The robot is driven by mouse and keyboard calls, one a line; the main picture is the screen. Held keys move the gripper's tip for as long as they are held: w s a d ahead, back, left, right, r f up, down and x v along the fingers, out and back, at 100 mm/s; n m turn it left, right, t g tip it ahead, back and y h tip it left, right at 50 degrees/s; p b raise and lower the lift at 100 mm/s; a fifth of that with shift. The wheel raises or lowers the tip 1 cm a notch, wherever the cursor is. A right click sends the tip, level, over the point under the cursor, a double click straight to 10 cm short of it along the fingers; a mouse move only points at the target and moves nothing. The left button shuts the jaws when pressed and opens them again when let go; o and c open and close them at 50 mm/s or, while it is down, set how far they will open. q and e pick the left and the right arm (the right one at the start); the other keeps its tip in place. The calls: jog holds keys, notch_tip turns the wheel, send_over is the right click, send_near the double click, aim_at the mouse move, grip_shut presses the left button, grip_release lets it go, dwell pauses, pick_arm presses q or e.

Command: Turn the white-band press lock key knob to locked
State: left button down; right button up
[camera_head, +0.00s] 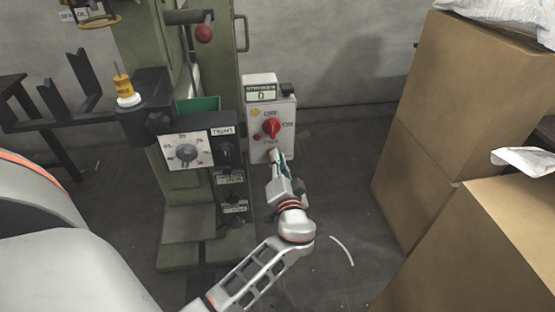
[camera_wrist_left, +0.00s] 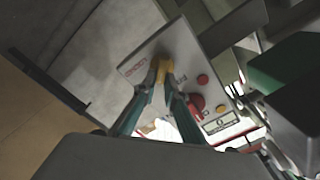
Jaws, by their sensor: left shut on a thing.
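The grey-white control box (camera_head: 285,103) stands on the right side of the green press (camera_head: 228,75). My left gripper (camera_head: 275,158) reaches its lower face from below. In the left wrist view my left gripper (camera_wrist_left: 160,75) has its fingertips together at the lower end of the box (camera_wrist_left: 182,50). It is shut on the lock key knob, which the fingers mostly hide, so its turn angle cannot be read. A red selector knob (camera_head: 271,127) sits above, between OFF and ON labels; it also shows in the wrist view (camera_wrist_left: 195,104). My right gripper is not in view.
A dial panel (camera_head: 184,152) and black switch unit (camera_head: 224,152) sit left of the box. A yellow-and-white part (camera_head: 125,90) stands on a black block. Large cardboard boxes (camera_head: 450,110) fill the right side. The floor between is mostly free, with a thin pale strip (camera_head: 342,250) lying there.

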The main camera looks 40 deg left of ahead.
pick_arm(q)
jog(key=m, duration=0.5)
jog(key=f+m+p, duration=0.1)
jog(key=m, duration=0.2)
jog(key=shift+w+d, duration=0.1)
jog(key=shift+d, duration=0.05)
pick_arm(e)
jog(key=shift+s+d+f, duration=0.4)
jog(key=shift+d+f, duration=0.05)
pick_arm(q)
jog(key=shift+f, duration=0.1)
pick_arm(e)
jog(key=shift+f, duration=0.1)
pick_arm(q)
jog(key=c, duration=2.1)
grip_release()
jog(key=shift+d, duration=0.1)
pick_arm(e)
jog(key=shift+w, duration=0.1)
